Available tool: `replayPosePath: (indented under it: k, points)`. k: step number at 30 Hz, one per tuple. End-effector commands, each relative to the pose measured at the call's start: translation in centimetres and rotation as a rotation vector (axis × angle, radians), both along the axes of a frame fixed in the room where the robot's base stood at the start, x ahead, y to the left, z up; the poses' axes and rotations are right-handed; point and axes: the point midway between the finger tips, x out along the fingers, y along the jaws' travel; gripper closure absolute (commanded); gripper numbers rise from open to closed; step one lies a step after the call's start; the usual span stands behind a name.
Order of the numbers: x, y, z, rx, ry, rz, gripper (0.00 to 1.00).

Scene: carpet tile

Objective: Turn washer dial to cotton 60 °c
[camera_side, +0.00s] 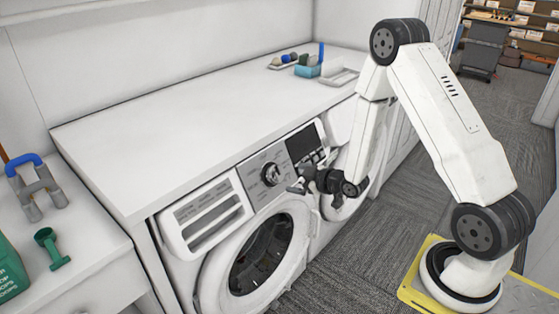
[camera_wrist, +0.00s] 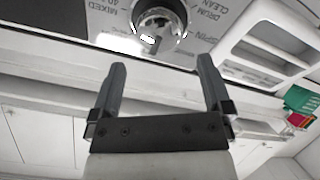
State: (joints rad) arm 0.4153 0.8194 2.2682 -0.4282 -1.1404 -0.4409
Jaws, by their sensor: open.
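The washer dial (camera_side: 270,174) is a round, shiny metal knob on the grey control panel of the white front-loading washer (camera_side: 207,279). In the wrist view the dial (camera_wrist: 158,30) is at the top centre, with a pale mark on its face. Printed labels around it include "MIXED", "SPIN" and "DRUM CLEAN"; I cannot read a cotton 60 °C label. My gripper (camera_side: 299,187) is just right of the dial in the side view. In the wrist view my gripper (camera_wrist: 159,75) is open and empty, its two dark fingers below the dial and apart from it.
A detergent drawer front (camera_side: 207,215) is left of the panel, and a dark display (camera_side: 306,144) is right of the dial. The round door (camera_side: 262,256) is below. The white worktop (camera_side: 190,126) above is mostly clear, with small items and a tray (camera_side: 341,75) at its far end.

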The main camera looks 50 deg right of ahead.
Motion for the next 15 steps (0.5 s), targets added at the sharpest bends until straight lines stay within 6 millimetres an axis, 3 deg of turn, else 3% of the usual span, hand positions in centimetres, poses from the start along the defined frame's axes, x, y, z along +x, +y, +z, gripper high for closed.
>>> replayPosePath:
  k: [15]
  points:
    - [0.56,-0.19,-0.37,-0.006,-0.028,0.007,0.0]
